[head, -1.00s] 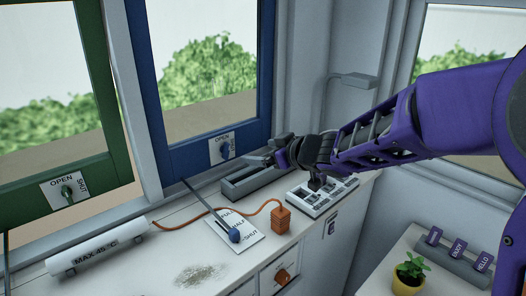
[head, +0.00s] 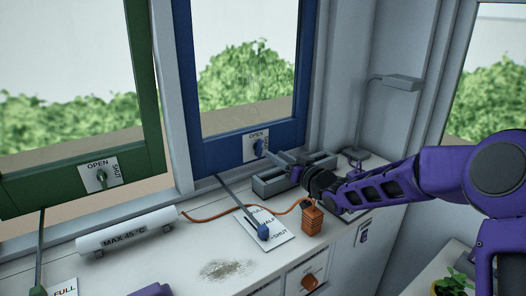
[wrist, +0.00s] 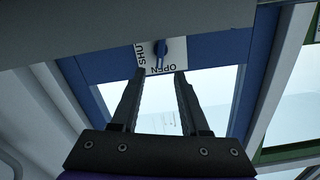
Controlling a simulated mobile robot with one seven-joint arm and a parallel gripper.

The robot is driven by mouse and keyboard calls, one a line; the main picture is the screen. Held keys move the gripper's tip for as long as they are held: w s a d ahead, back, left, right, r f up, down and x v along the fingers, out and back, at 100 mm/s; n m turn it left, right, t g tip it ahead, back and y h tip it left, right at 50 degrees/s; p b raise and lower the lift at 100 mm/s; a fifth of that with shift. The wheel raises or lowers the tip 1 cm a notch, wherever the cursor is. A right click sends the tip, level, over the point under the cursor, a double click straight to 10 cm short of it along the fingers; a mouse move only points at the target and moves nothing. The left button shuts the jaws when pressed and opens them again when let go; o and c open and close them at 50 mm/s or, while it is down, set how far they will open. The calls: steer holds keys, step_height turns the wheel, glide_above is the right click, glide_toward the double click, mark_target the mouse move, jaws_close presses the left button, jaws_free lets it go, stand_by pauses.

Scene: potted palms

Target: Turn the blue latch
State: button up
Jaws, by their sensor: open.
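The blue latch (head: 259,148) is a small blue handle on a white plate lettered OPEN and SHUT, on the bottom rail of the blue window frame (head: 225,152). In the wrist view, the latch (wrist: 160,50) stands upright in the picture, just beyond the fingertips and roughly midway between them. My gripper (head: 268,152) reaches in from the right, its fingers close to the latch. In the wrist view my gripper (wrist: 160,74) is open and empty. I cannot tell whether a finger touches the latch.
A grey open tray (head: 270,187) lies on the counter below the gripper. A blue-tipped lever (head: 263,232), an orange block with a cord (head: 311,218) and a white cylinder (head: 125,234) stand nearby. A green window with its own latch (head: 101,176) is at left. A lamp (head: 385,83) stands behind.

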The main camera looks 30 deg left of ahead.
mark_target(263, 146)
steer(key=x, duration=0.7)
steer(key=shift+w+a, duration=0.1)
steer(key=shift+a, duration=0.1)
jaws_close()
